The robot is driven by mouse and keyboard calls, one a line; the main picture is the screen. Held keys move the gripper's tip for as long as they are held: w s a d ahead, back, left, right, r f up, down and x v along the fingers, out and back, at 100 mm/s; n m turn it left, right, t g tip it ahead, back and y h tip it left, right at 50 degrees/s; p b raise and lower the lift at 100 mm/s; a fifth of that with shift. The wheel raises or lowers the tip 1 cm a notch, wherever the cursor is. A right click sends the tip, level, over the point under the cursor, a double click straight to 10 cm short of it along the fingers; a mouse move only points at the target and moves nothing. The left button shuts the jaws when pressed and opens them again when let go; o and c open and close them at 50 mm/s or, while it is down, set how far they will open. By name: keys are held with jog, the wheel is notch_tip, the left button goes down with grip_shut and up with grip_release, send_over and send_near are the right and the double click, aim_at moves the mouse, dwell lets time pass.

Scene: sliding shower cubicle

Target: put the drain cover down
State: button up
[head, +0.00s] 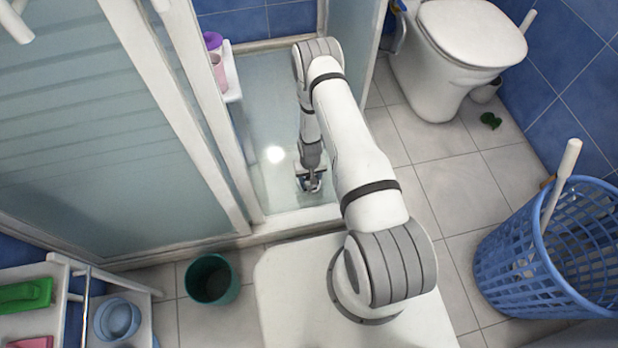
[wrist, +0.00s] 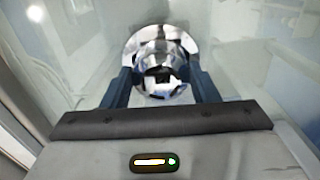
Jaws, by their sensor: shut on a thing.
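My gripper (head: 309,183) is low inside the shower cubicle, over the pale shower tray (head: 275,120). In the wrist view my gripper (wrist: 160,75) has its two dark fingers shut on the shiny chrome drain cover (wrist: 160,48), one finger at each side. The drain cover is round and mirror-like, with bright and dark reflections. In the head view it is mostly hidden by my gripper. I cannot tell whether its underside touches the tray. The drain opening is not clearly visible.
Frosted sliding glass (head: 90,130) stands left of my arm. A small white shelf (head: 232,75) with purple and pink bottles is inside the cubicle. A dark green bin (head: 212,279), a blue laundry basket (head: 545,265) and a toilet (head: 455,60) stand outside on the tiles.

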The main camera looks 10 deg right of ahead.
jog(key=shift+r, duration=0.1)
jog(key=o, duration=1)
